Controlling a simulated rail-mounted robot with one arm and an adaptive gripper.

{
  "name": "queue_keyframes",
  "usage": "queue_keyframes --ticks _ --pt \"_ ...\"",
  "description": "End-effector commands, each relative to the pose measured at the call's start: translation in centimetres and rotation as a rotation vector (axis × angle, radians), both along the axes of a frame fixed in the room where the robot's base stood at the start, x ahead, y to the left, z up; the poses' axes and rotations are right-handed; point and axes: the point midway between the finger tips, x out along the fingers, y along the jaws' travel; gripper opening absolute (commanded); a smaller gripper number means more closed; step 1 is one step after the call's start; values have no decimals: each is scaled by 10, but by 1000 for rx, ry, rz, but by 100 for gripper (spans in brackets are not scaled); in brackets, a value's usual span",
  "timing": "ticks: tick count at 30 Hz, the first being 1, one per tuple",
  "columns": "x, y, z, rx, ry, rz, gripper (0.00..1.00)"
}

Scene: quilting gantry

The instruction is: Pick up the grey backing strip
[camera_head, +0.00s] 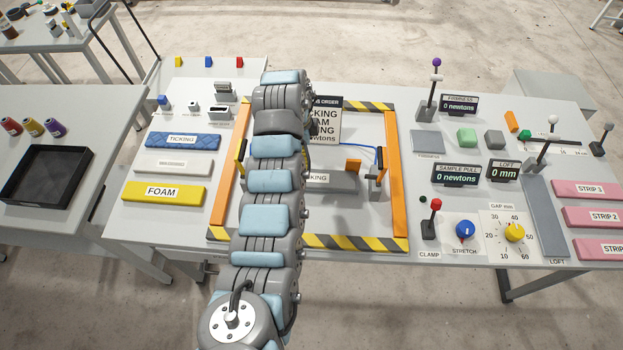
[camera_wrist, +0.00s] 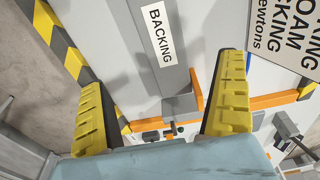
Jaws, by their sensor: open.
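The grey backing strip (camera_head: 345,184) lies inside the striped frame in the head view, its left part hidden behind my arm. In the wrist view the grey strip (camera_wrist: 175,78) carries a white label reading BACKING. It runs from the top edge down to an orange upright. My gripper (camera_wrist: 160,110) shows two yellow ridged fingers, spread wide apart with nothing between them. The strip lies beyond the fingertips, in line with the gap, apart from both fingers as far as I can tell.
Orange rails (camera_head: 396,165) and yellow-black striped bars (camera_head: 355,243) bound the work area. An order sign (camera_head: 323,128) stands behind the strip. A blue ticking strip (camera_head: 183,141) and yellow foam strip (camera_head: 164,193) lie left. Levers, knobs and displays (camera_head: 455,174) stand right.

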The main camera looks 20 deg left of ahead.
Motion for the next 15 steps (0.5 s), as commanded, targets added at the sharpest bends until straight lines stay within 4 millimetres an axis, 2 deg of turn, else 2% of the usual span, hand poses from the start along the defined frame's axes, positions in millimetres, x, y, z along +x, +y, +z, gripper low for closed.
queue_keyframes --ticks 6,15 --pt "2 -5 -32 0 -1 -1 100" --pt "2 -8 -65 0 1 0 100"
